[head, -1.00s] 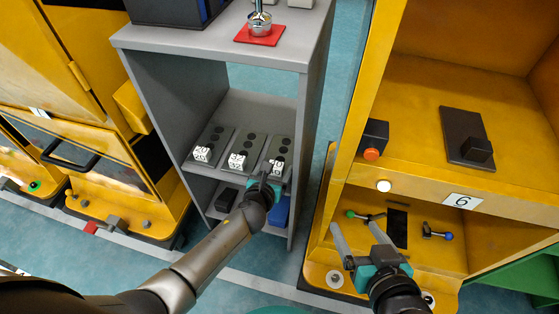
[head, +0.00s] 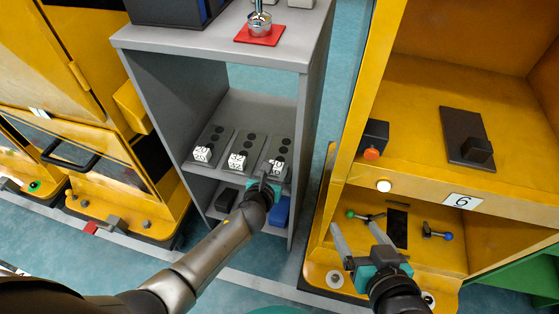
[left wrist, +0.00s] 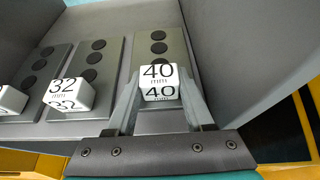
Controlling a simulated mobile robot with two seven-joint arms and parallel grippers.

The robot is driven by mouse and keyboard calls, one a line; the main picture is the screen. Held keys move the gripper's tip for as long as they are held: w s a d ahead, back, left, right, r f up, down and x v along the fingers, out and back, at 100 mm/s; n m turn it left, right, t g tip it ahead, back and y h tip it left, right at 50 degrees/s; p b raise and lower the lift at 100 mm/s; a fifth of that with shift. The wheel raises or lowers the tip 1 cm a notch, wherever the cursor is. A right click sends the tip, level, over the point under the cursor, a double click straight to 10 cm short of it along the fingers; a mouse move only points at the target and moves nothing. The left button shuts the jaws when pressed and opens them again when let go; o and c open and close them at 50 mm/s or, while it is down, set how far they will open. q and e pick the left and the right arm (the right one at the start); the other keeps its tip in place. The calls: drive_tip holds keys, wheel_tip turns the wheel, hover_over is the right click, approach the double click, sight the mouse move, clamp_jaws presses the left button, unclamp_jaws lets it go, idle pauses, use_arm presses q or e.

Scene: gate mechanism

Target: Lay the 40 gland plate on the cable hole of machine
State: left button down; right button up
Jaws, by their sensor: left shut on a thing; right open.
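The 40 gland plate (head: 281,146) is a grey plate with dark round spots and a white block marked 40 mm. It is at the right end of a row of plates on the grey rack's middle shelf. My left gripper (head: 270,181) is shut on its white block (left wrist: 159,82), one finger on each side. The plate appears to lie on the shelf. A dark rectangular opening (head: 397,228), which looks like a cable hole, is in the lower floor of the yellow machine (head: 432,197) marked 6. My right gripper (head: 362,246) is open and empty in front of that floor.
The 32 plate (left wrist: 85,75) lies just left of the 40 plate, with another plate (head: 210,137) further left. The rack's side wall (left wrist: 245,60) is close on the right. Small levers with green (head: 366,216) and blue (head: 437,235) knobs flank the dark opening.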

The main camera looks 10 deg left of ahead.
use_arm(q)
drive_tip(key=shift+s+f, duration=0.25)
drive_tip(key=shift+f, duration=0.1)
wheel_tip(320, 180, up, 4)
drive_tip(key=p, duration=0.3)
drive_tip(key=shift+w+p, duration=0.15)
drive_tip(key=shift+p, duration=0.25)
drive_tip(key=shift+s+a+r+p, duration=0.15)
drive_tip(key=shift+s+p, duration=0.15)
drive_tip(key=shift+s, duration=1)
drive_tip(key=shift+s+d+r+p, duration=0.1)
drive_tip(key=shift+s+p, duration=0.15)
drive_tip(key=shift+s, duration=1)
drive_tip(key=shift+s+a+r, duration=0.1)
drive_tip(key=shift+s+r, duration=0.05)
drive_tip(key=shift+s, duration=1.05)
drive_tip(key=shift+s+a+r, duration=0.1)
drive_tip(key=shift+s, duration=1.05)
